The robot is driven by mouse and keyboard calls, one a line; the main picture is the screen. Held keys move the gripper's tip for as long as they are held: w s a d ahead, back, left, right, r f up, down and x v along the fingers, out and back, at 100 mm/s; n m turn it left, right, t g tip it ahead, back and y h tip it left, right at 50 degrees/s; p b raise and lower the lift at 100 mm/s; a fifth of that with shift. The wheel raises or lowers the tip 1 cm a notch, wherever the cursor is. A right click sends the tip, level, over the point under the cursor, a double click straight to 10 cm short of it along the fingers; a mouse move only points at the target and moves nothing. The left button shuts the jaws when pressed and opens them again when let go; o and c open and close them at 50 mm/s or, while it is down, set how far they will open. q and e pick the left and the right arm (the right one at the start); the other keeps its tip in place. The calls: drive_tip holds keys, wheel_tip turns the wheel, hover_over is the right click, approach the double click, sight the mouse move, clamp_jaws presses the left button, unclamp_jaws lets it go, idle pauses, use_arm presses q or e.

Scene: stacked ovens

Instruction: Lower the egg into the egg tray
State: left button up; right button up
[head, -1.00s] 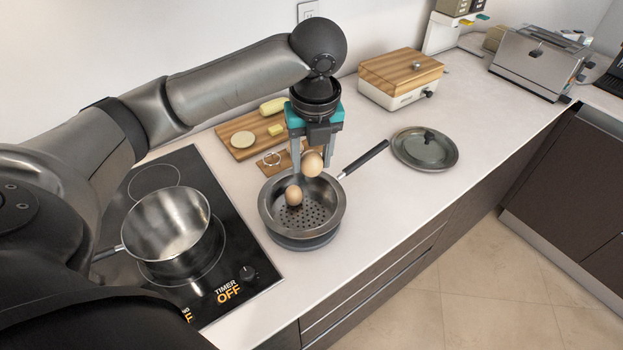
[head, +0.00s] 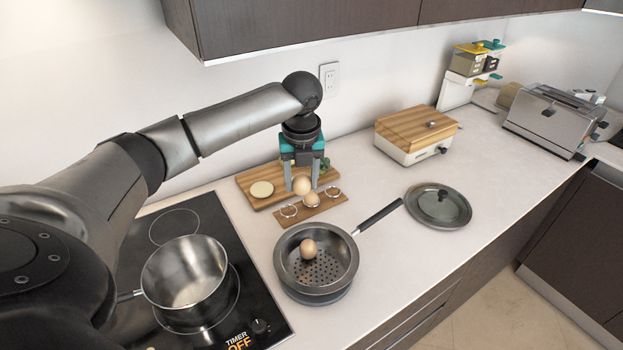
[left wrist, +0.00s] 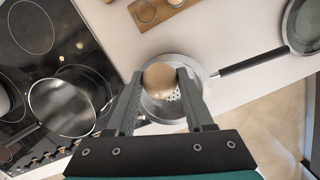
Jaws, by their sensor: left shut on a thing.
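My left gripper (head: 301,187) is shut on a brown egg (head: 302,184), which also shows between its fingers in the left wrist view (left wrist: 160,76). Rings at the tray's left and right show no egg. Part of the tray shows at the top of the left wrist view (left wrist: 172,8). My right gripper is not in view.
A perforated pan (head: 346,275) with another egg (head: 308,248) stands in front of the tray. A cutting board (head: 254,202) lies behind it. A saucepan (head: 184,270) sits on the hob at left. A glass lid (head: 438,206) lies at right.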

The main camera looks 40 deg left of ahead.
sight(294, 183)
use_arm(q)
drive_tip(key=w+a+f+b, duration=0.5)
drive_tip(key=a+f+b, duration=0.2)
drive_tip(key=a+f, duration=0.2)
drive_tip(key=shift+f+b, duration=0.4)
drive_tip(key=shift+f, duration=0.5)
drive_tip(key=shift+w, duration=0.1)
drive_tip(key=shift+f+b, duration=0.45)
drive_tip(key=shift+f, duration=0.55)
drive_tip(key=shift+f+b, duration=1.2)
drive_tip(key=shift+f, duration=0.65)
idle(0.7)
